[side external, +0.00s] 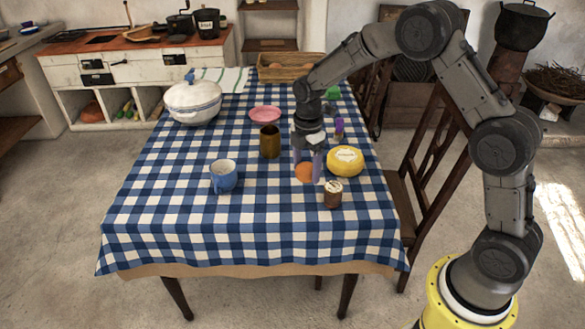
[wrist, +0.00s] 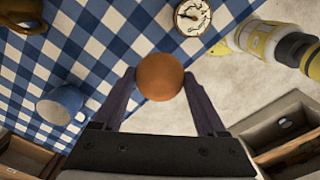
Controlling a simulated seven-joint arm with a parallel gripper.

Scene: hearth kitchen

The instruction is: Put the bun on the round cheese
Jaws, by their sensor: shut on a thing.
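The bun (side external: 304,173) is round and orange-brown. My gripper (side external: 307,178) points down with its two fingers on either side of the bun. In the wrist view the bun (wrist: 160,76) sits between the fingertips of my gripper (wrist: 160,82), which is shut on it. Whether the bun touches the cloth or hangs above it I cannot tell. The round cheese (side external: 345,161), a yellow wheel with a pale label on top, lies flat on the table just right of my gripper. It does not show in the wrist view.
A brown jar with a pale lid (side external: 333,194) stands in front of the cheese. A blue mug (side external: 223,176), a brown cup (side external: 270,141) and a pink dish (side external: 265,114) stand to the left. A white pot (side external: 193,102) and basket (side external: 290,67) are further back. The front of the checked table (side external: 250,235) is clear.

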